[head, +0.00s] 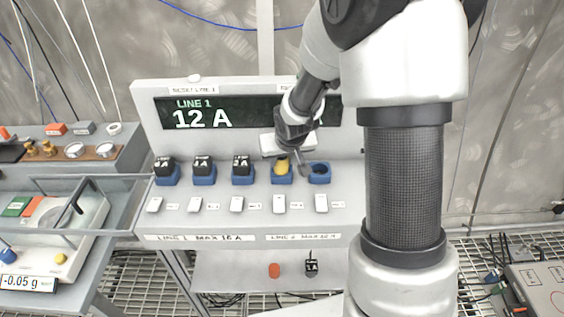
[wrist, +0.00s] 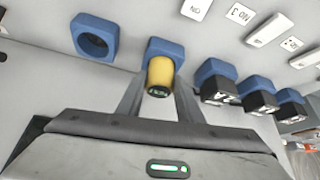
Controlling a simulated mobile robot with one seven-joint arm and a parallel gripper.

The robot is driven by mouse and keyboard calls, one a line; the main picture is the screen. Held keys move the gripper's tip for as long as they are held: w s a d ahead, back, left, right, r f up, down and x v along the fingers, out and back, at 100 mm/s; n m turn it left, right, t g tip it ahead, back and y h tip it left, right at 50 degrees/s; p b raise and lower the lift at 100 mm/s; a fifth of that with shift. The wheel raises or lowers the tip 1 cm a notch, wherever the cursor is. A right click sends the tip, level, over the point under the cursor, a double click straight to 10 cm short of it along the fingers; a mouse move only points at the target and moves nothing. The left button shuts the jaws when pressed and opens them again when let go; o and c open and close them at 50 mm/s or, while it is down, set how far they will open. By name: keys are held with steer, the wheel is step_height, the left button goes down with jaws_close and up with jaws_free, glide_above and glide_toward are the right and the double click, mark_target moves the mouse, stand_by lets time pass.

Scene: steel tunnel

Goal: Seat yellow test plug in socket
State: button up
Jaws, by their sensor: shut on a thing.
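The yellow test plug (head: 282,167) is at the fourth blue socket (head: 281,178) from the left on the grey panel. My gripper (head: 297,160) reaches down to it from above. In the wrist view the yellow plug (wrist: 160,75) stands against the blue socket (wrist: 163,48), between my gripper's fingers (wrist: 158,92), which are shut on it. I cannot tell how deep the plug sits. An empty blue socket (head: 319,173) is just to the right in the head view; its round opening also shows in the wrist view (wrist: 93,40).
Three black plugs (head: 203,166) sit in the blue sockets to the left. White switches (head: 237,204) line the panel below. A display (head: 230,113) behind reads "LINE 1 12 A". An orange piece (head: 274,270) and a black plug (head: 311,264) are on the lower shelf.

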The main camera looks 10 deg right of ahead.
steer(key=shift+f, duration=0.2)
steer(key=shift+f, duration=0.15)
steer(key=o, duration=1.1)
